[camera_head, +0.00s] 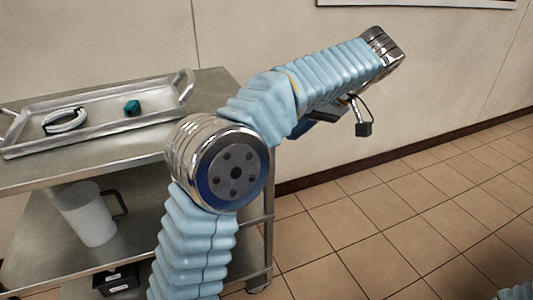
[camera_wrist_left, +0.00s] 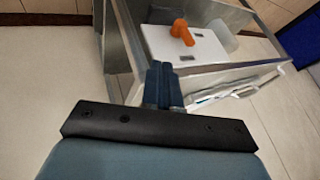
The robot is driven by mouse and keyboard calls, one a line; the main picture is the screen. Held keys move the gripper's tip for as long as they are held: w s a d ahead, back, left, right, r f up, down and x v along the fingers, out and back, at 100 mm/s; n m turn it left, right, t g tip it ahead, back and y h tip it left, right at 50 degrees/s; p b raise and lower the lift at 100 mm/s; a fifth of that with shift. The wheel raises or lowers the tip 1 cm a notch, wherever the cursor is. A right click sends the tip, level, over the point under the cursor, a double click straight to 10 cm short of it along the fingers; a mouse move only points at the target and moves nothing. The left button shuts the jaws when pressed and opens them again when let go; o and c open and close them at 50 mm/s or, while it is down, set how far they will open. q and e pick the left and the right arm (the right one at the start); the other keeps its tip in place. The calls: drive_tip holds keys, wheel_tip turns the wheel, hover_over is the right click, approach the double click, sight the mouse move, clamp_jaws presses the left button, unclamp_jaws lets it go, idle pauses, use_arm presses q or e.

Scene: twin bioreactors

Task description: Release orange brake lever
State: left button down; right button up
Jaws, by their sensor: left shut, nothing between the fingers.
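The orange brake lever (camera_wrist_left: 182,32) shows in the left wrist view, near the top, on a flat white panel (camera_wrist_left: 200,46) set within a grey metal frame. It is not visible in the head view. My left gripper (camera_wrist_left: 157,68) is shut and empty, its dark blue fingers together. In the picture its fingertips are below and left of the lever, at the edge of the white panel, and do not touch the lever. In the head view my left arm is raised at the centre, and its fingers cannot be made out.
A steel cart (camera_head: 225,88) stands at the left. On it is a metal tray (camera_head: 100,128) holding a white looped item (camera_head: 66,121) and a teal piece (camera_head: 132,107). A white jug (camera_head: 88,215) stands on the lower shelf.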

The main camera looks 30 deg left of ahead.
use_arm(q)
drive_tip(key=shift+f, duration=0.1)
drive_tip(key=s+a+f+b, duration=0.2)
drive_tip(key=s+a+f, duration=0.2)
drive_tip(key=a+f, duration=0.4)
drive_tip(key=shift+s+a, duration=0.15)
drive_tip(key=shift+a, duration=0.15)
use_arm(e)
wheel_tip(320, 180, down, 2)
drive_tip(key=shift+f, duration=0.1)
drive_tip(key=shift+s, duration=0.1)
